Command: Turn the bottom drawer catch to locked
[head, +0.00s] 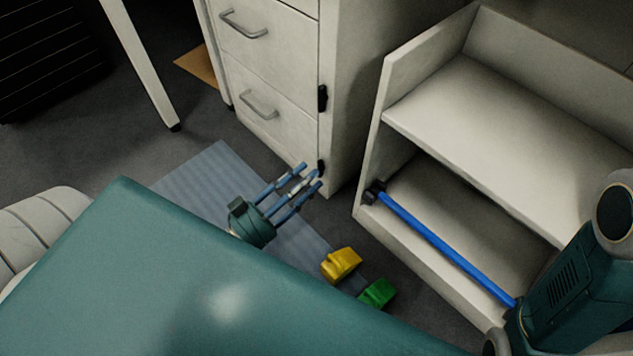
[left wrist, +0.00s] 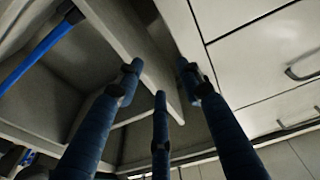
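The white drawer cabinet (head: 285,60) stands at the upper middle of the head view. Its bottom drawer (head: 245,118) is shut. The bottom drawer catch (head: 321,167) is a small black piece low on the cabinet's right front edge, partly hidden by my fingertips; I cannot tell which way it is turned. My left gripper (head: 305,178) has its three blue fingers apart, with the tips at or just in front of the catch. My right gripper is not in view.
A second black catch (head: 322,98) is above. An open white shelf unit (head: 490,100) stands right of the cabinet, with a blue bar (head: 440,246) across its lower part. A yellow block (head: 341,264) and a green block (head: 377,293) lie near the grey mat (head: 205,180).

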